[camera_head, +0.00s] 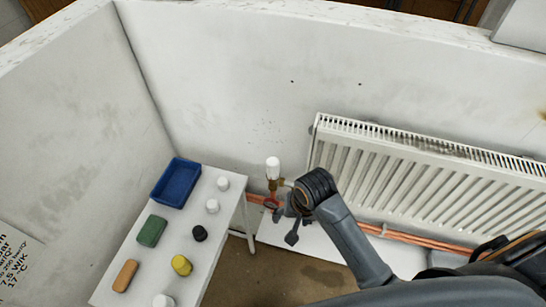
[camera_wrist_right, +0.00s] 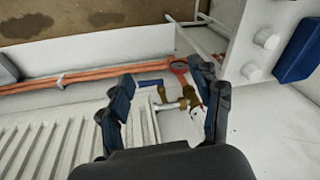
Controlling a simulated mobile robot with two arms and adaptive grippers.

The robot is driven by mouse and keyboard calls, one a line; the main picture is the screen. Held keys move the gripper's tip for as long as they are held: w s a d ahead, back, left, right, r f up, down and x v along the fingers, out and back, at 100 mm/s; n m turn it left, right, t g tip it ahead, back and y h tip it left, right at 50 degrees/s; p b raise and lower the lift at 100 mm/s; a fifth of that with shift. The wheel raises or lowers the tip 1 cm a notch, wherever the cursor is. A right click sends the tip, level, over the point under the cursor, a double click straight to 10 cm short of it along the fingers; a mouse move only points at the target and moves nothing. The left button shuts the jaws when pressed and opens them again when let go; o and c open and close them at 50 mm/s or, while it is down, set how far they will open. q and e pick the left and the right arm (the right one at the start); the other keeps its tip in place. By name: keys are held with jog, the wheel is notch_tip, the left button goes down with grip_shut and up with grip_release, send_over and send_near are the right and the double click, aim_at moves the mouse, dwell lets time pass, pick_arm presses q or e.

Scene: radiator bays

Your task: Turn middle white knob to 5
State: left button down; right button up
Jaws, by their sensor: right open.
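A white knob (camera_head: 273,167) stands upright on a brass valve (camera_head: 273,185) at the left end of the radiator in the head view. No number on it can be read. My right gripper (camera_head: 290,222) is in front of and below the knob, near the valve's lower part and the pipe. In the right wrist view my right gripper (camera_wrist_right: 165,75) is open, its fingers wide apart. The brass valve (camera_wrist_right: 188,92) shows between them, close to the right-hand finger. I cannot tell whether anything touches. My left gripper is not in view.
The white radiator (camera_head: 420,170) is on the wall to the right. Copper pipes (camera_head: 400,236) run below it. A white table (camera_head: 178,225) at left holds a blue tray (camera_head: 176,183), loose white knobs (camera_head: 212,206), and green, orange, yellow and black pieces.

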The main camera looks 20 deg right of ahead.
jog(key=w+r+m+g, duration=0.1)
jog(key=w+r+m, duration=0.2)
jog(key=w, duration=0.4)
jog(key=w+r+m, duration=0.3)
jog(key=w+m, duration=0.1)
jog(key=w, duration=0.2)
jog(key=m+g+h, duration=0.1)
jog(key=m, duration=0.4)
send_near(273, 161)
notch_tip(273, 161, down, 11)
jog(key=p, duration=0.3)
jog(key=shift+w+a, duration=0.1)
jog(key=c, duration=1.1)
